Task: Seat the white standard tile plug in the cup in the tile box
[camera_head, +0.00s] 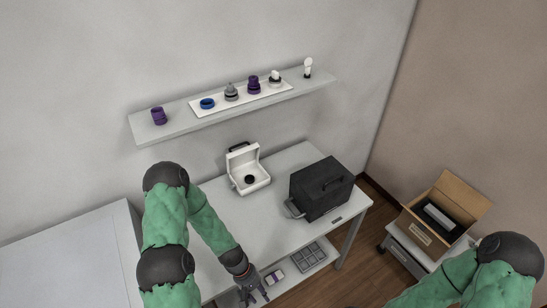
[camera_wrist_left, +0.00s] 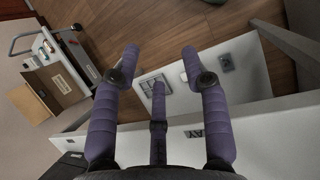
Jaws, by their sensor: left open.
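The open white tile box (camera_head: 247,188) stands on the table with a round black cup (camera_head: 249,179) inside. I cannot say for sure which object is the white standard tile plug. A white piece on a dark base (camera_head: 275,76) stands on the wall shelf's white board, and a white bulb-shaped piece (camera_head: 308,66) stands at the shelf's right end. My left gripper (camera_head: 255,297) is open and empty, low by the table's front edge; its spread purple fingers (camera_wrist_left: 160,62) fill the left wrist view. My right gripper is out of view.
A black case (camera_head: 321,187) stands right of the tile box. The wall shelf (camera_head: 148,131) also holds purple, blue and grey pieces. A grey compartment tray (camera_head: 310,257) and a purple-and-white item (camera_head: 273,277) lie on the lower shelf. A cardboard box (camera_head: 421,235) stands on a cart at right.

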